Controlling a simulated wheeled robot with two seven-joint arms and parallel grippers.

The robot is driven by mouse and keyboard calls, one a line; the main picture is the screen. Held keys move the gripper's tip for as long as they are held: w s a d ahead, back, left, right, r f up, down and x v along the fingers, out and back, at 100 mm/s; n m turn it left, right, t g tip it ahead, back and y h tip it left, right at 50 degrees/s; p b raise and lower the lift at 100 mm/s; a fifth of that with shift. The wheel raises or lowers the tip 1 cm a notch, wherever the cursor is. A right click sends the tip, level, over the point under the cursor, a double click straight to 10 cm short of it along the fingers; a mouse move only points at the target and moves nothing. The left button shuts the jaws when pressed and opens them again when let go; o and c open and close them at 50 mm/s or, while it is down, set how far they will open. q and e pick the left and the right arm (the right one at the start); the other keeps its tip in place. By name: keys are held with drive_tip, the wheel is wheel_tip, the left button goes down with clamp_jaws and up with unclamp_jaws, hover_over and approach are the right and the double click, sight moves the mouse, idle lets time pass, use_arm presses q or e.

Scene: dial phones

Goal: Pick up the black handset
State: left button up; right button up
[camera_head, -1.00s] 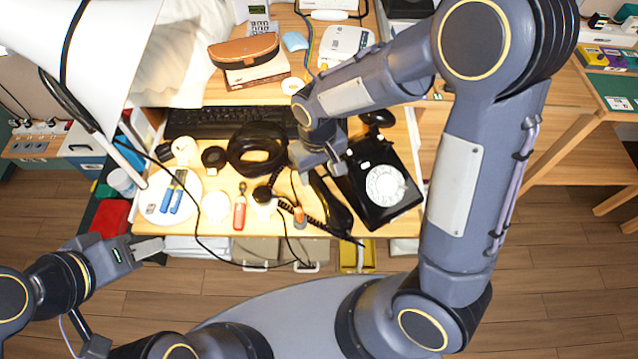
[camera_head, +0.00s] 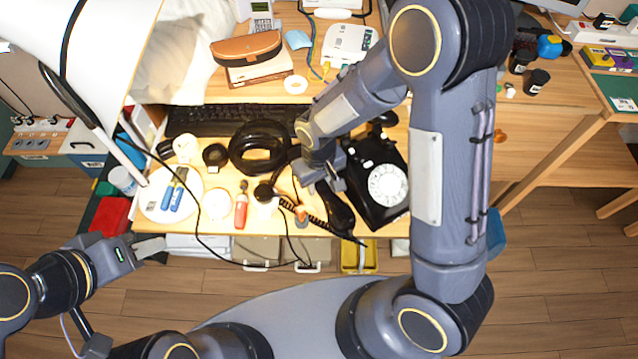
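The black dial phone (camera_head: 373,180) with a white dial stands on the right part of the wooden desk. The black handset (camera_head: 339,214) lies off its cradle on the desk, along the phone's left side, with a coiled cord running to its left. My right gripper (camera_head: 335,179) points down over the handset's upper end; its wrist and fingers hide that end. I cannot tell whether the fingers touch the handset or how wide they are. My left gripper (camera_head: 152,246) is off the desk's front left corner, away from the phone, and its opening is unclear.
A black ring-shaped object (camera_head: 258,147) and a keyboard (camera_head: 231,119) lie behind and left. A red-handled tool (camera_head: 241,209), a round plate (camera_head: 152,205) and loose cables crowd the front. A white lamp (camera_head: 75,45) overhangs the left. My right arm covers the desk's right side.

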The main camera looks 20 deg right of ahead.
clamp_jaws()
drive_tip(key=shift+r, duration=0.1)
